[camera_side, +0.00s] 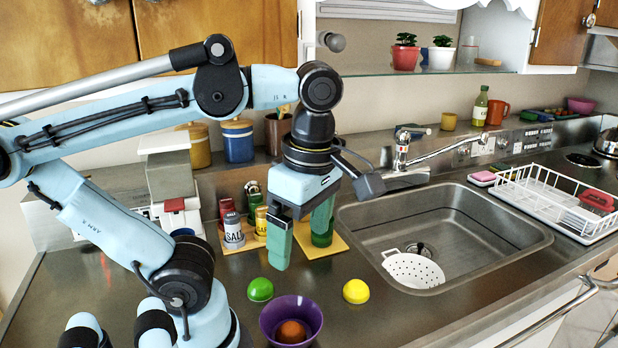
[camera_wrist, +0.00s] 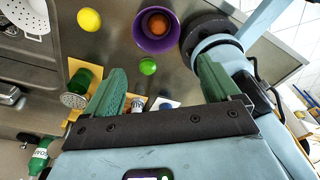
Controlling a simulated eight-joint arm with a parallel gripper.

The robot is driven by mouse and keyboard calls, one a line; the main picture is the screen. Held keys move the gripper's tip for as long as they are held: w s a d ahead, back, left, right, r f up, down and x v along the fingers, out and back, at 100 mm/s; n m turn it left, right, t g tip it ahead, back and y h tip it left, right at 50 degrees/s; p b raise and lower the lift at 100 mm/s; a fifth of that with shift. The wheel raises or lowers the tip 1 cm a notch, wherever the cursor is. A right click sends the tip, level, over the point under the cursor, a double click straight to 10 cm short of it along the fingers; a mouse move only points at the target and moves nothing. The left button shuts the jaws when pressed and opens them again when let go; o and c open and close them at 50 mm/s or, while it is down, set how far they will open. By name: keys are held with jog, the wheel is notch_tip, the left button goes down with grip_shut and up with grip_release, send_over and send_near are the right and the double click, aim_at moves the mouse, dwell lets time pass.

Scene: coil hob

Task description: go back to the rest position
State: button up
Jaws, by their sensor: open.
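My gripper (camera_side: 302,238) hangs fingers down above the counter, in front of a small board with jars. Its two green fingers are spread apart with nothing between them. In the wrist view my gripper (camera_wrist: 162,68) also shows empty, with open counter and a lime between and beyond the fingers. My arm is bent and reaches out over the counter from the left of the side view.
A purple bowl (camera_side: 264,322) holding a brownish-orange fruit (camera_side: 291,332), a lime (camera_side: 260,289) and a lemon (camera_side: 356,291) are on the front counter. A salt shaker (camera_side: 233,232) and jars stand close behind my gripper. The sink (camera_side: 500,232) is to the right.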

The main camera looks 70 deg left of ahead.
jog(key=w+a+f+m+t, duration=0.1)
jog(key=w+f+m+t, duration=0.3)
jog(key=m, duration=0.8)
jog(key=w+a+f+m+t+h, duration=0.1)
jog(key=w+f+m+t, duration=0.3)
jog(key=w+m, duration=0.5)
jog(key=m, duration=0.3)
jog(key=shift+m, duration=0.4)
